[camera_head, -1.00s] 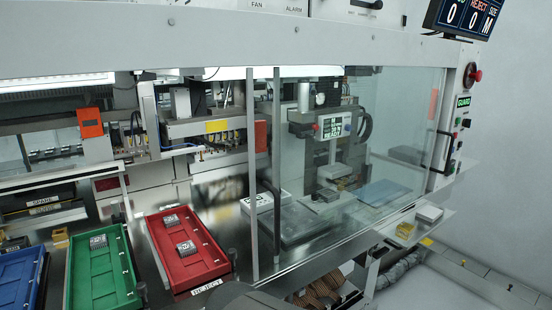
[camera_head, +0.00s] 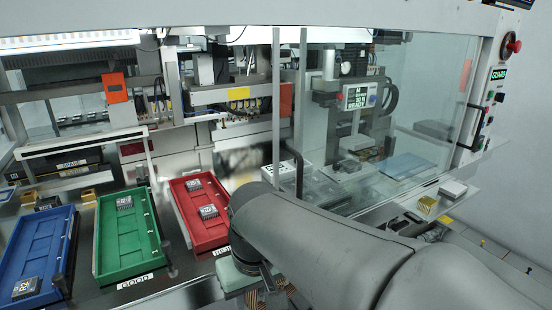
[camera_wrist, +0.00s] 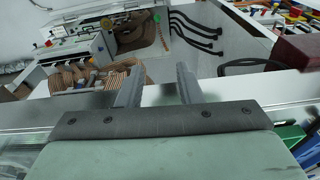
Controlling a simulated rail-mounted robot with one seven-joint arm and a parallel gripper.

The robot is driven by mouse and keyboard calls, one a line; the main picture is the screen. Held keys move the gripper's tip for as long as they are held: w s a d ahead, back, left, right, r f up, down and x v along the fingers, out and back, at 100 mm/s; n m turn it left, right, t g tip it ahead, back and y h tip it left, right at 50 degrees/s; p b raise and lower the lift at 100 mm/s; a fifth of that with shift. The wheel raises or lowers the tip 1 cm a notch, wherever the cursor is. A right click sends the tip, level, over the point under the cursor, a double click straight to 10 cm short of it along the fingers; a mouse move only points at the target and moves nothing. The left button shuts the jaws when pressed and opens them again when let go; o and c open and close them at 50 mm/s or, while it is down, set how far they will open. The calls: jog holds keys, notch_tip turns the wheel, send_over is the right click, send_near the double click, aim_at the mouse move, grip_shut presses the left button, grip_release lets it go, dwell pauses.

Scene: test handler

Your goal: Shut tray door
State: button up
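A clear sliding door panel (camera_head: 375,125) with a pale upright frame stands over the right part of the machine in the head view. A dark bar handle (camera_head: 297,172) is at its left edge. I take this panel to be the tray door. The bay left of it, with the trays, is open. My arm reaches in from the lower right, and its pale green hand is low in front of the red tray, apart from the handle. My gripper (camera_wrist: 160,86) shows two separated fingers in the wrist view with nothing between them. Its fingertips are hidden in the head view.
Blue (camera_head: 38,255), green (camera_head: 130,235) and red (camera_head: 205,228) trays hold dark chips on the left. A test head with a small screen (camera_head: 360,95) is behind the glass. A red button (camera_head: 513,45) is on the right post. The wrist view shows another bench (camera_wrist: 85,50).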

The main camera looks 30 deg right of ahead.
jog(key=w+d+r+t+b, duration=0.1)
jog(key=w+d+r, duration=0.1)
jog(key=r, duration=0.4)
jog(key=w+d+r, duration=0.2)
jog(key=d+r, duration=0.1)
jog(key=r, duration=0.3)
jog(key=m+t+b, duration=0.1)
jog(key=b, duration=0.1)
send_near(301, 179)
jog(key=a+f, duration=0.2)
jog(key=a, duration=0.1)
notch_tip(301, 179, up, 7)
jog(key=s+d+h, duration=0.1)
jog(key=s+d, duration=0.1)
jog(key=s, duration=0.1)
jog(key=shift+m+t, duration=0.4)
jog(key=b+x, duration=0.1)
jog(key=x, duration=1.6)
jog(key=shift+w+a+b, duration=0.1)
jog(key=shift+b, duration=0.3)
grip_shut()
